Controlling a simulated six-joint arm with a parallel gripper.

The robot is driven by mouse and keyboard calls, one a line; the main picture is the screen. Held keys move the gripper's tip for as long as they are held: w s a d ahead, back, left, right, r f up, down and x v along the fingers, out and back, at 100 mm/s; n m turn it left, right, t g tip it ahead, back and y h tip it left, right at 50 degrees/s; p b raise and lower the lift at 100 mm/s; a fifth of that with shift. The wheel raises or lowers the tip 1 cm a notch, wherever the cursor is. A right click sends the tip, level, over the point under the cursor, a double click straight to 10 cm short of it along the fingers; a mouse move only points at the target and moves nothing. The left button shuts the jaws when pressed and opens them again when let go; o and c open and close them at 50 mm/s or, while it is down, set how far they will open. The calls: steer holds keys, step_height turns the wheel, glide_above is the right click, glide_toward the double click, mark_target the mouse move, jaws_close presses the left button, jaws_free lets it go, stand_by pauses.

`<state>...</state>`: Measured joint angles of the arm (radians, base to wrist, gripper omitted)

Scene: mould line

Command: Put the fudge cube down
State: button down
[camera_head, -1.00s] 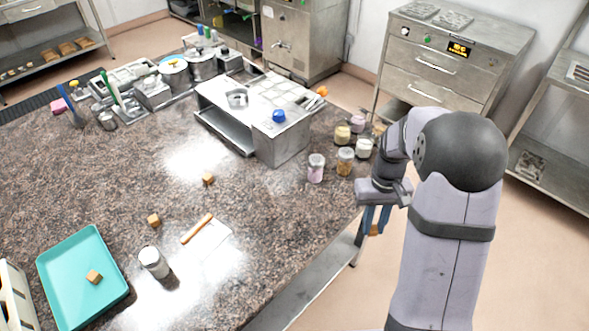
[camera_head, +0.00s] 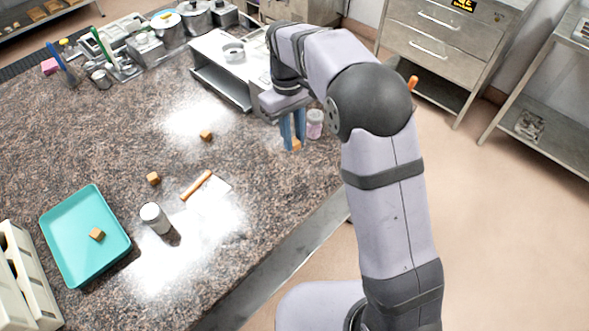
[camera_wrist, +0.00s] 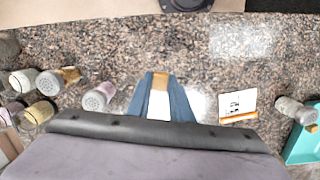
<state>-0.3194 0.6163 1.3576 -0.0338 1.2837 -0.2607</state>
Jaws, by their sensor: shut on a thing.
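My gripper (camera_head: 292,141) is shut on a small tan-brown fudge cube (camera_head: 296,145), over the right part of the speckled stone counter (camera_head: 250,165). In the wrist view the cube (camera_wrist: 160,79) sits between the tips of the two blue fingers (camera_wrist: 160,92). The cube's height above the counter is hard to tell. Similar cubes lie on the counter, one at the middle (camera_head: 206,135) and one farther left (camera_head: 153,178). Another cube (camera_head: 97,234) lies in the teal tray (camera_head: 73,277) at lower left.
A pink-filled jar (camera_head: 315,124) stands close right of my gripper; several jars show in the wrist view. A steel station (camera_head: 222,85) stands behind. A wooden-handled tool (camera_head: 196,185), a white card (camera_head: 216,190) and a shaker (camera_head: 154,217) are nearer. Bare counter lies left of my gripper.

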steer(key=shift+f+p, duration=1.8)
steer(key=shift+f, duration=3)
steer(key=shift+f, duration=0.15)
steer(key=shift+f, duration=0.1)
steer(key=c, duration=1.6)
jaws_free()
